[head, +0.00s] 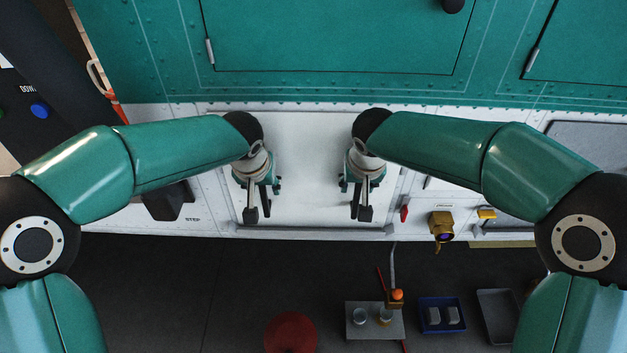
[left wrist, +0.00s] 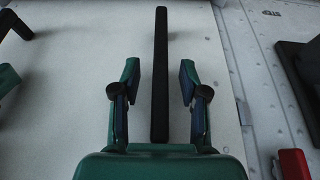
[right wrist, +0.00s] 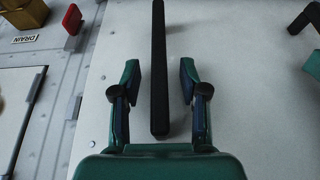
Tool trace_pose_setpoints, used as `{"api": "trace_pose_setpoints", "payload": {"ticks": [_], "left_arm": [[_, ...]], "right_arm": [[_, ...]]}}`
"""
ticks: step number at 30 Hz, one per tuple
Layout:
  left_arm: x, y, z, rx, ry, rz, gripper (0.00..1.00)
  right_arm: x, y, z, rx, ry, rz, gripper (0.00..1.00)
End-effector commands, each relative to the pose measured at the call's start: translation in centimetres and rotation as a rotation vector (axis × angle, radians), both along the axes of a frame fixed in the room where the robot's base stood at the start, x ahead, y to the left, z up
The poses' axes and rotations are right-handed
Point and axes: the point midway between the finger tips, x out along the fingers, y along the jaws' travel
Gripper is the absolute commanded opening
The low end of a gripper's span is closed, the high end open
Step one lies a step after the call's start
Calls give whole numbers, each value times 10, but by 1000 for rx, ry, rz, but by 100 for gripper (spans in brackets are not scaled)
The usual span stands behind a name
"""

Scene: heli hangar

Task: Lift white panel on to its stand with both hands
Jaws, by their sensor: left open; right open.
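The white panel (head: 312,165) is a flat pale sheet against the lower side of the teal and white body in the head view. My left gripper (head: 258,192) is over its left part and my right gripper (head: 361,190) over its right part. In the left wrist view a black bar handle (left wrist: 161,40) on the panel runs between the open left fingers. In the right wrist view a similar black handle (right wrist: 159,40) runs between the open right fingers. Neither gripper is closed on a handle. I cannot tell a separate stand from the grey ledge (head: 310,231) along the panel's bottom edge.
A red tab (head: 404,212) and a brass fitting (head: 441,226) are right of the panel. A dark step (head: 167,203) juts out at left. On the dark floor are a red round object (head: 290,332), a grey tray (head: 359,331) and a blue bin (head: 430,325).

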Motion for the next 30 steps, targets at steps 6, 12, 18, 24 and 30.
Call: {"api": "trace_pose_setpoints", "payload": {"ticks": [6,12,18,24,30], "left_arm": [[0,0,0,0,0,0,44],[0,0,0,0,-1,0,15],[0,0,0,0,-1,0,0],[0,0,0,0,-1,0,0],[1,0,2,-1,-4,0,0]], "right_arm": [[0,0,0,0,0,-1,44],[0,0,0,0,0,-1,15],[0,0,0,0,0,-1,0],[0,0,0,0,0,-1,0],[0,0,1,1,-2,-1,0]]}}
